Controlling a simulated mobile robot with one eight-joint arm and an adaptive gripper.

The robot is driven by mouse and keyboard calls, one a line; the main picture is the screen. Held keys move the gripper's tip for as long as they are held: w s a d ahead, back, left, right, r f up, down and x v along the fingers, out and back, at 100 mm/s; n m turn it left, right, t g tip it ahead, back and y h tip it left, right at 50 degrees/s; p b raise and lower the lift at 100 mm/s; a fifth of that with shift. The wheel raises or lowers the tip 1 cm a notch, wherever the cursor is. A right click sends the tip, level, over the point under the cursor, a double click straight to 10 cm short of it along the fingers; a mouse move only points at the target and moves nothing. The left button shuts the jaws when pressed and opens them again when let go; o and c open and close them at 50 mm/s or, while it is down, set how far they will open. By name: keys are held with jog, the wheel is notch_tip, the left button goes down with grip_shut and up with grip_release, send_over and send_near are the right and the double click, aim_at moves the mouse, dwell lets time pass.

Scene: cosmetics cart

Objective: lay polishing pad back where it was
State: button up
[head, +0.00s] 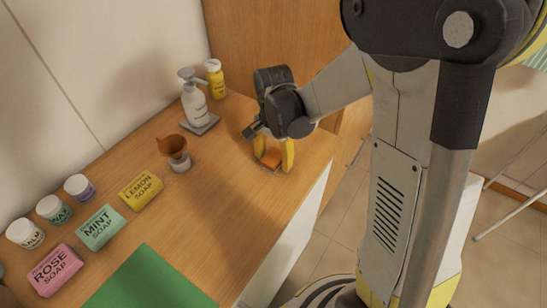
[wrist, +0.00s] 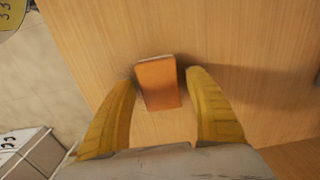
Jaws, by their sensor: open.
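The polishing pad is an orange block (wrist: 159,83) on the bare wood of the cart top, between my two yellow fingertips in the wrist view. A strip of wood shows between the pad and each finger, so they look apart. The pad also shows in the head view (head: 271,160), partly hidden by my gripper, near the cart's right edge. My gripper (wrist: 160,108) is open around the pad, fingers pointing down; it also shows in the head view (head: 273,156). The pad's underside is hidden.
A white pump bottle (head: 194,103) on a grey coaster and a yellow bottle (head: 215,79) stand behind. A brown funnel on a jar (head: 176,150), soap boxes (head: 141,190), small jars (head: 54,209) and a green mat (head: 148,280) lie left. Bare wood surrounds the pad.

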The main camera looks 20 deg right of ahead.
aim_at(274, 156)
notch_tip(274, 156, up, 11)
jog(key=p, duration=0.4)
jog(key=s+r+n+t, duration=0.7)
jog(key=s+r+n, duration=0.2)
jog(key=s, duration=0.3)
jog(key=shift+s+r+n, duration=0.2)
jog(key=shift+s+n, duration=0.15)
jog(key=shift+n, duration=0.55)
